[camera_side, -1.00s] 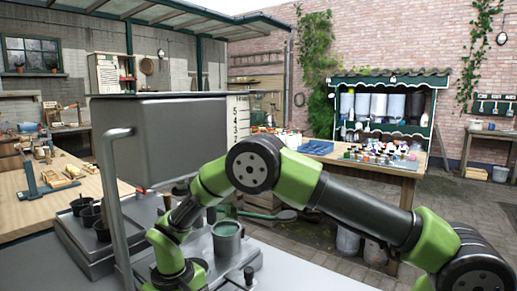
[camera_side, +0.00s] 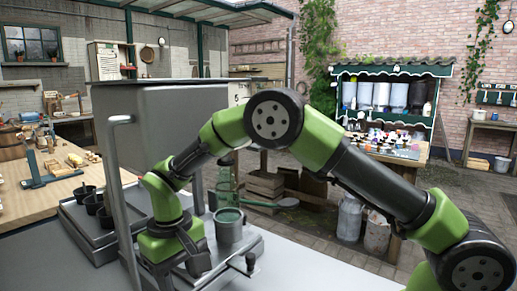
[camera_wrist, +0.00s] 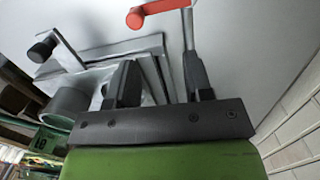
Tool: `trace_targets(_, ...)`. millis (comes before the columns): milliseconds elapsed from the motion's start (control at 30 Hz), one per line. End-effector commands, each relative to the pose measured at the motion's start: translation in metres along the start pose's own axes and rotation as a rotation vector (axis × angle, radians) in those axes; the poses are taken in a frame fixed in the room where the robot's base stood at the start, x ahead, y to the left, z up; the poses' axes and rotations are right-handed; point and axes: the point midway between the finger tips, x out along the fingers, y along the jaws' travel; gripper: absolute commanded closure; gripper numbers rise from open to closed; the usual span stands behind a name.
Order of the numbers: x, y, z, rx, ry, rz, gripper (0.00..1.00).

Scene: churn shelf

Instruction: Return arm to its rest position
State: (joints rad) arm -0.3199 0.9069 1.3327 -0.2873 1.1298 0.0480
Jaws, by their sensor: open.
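My gripper shows in the wrist view (camera_wrist: 160,85) with two dark fingers standing apart and nothing clearly held between them. In the side view my arm arches over the white worktop, and its end hangs low between the large grey metal box and the metal cup (camera_side: 229,239). The fingers are hard to make out there. The cup has green contents and stands upright to the right of my wrist. In the wrist view a red-ended metal lever (camera_wrist: 157,13) lies beyond the fingertips, and I cannot tell whether they touch.
The grey box (camera_side: 160,125) stands close behind my wrist, with a tall metal handle (camera_side: 122,200) beside it. Several black pots (camera_side: 92,203) sit on a grey tray to the left. A dark knob (camera_side: 250,261) stands in front of the cup. Bare worktop (camera_side: 320,268) lies at the front right.

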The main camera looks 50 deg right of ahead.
Motion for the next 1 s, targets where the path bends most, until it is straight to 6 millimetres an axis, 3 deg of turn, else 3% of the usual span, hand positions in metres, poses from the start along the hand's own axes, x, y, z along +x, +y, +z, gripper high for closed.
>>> trace_targets(167,-0.001,0.000,0.000,0.001,0.001,-0.001,0.53)
trace_targets(267,-0.012,0.003,0.001,0.009,0.017,-0.011,0.53)
trace_targets(467,-0.078,0.025,0.020,0.061,0.117,-0.078,0.53)
trace_targets(700,-0.155,0.061,0.078,0.140,0.282,-0.172,0.53)
trace_targets(833,-0.178,0.078,0.118,0.182,0.375,-0.217,0.53)
trace_targets(1000,-0.190,0.095,0.171,0.234,0.497,-0.267,0.53)
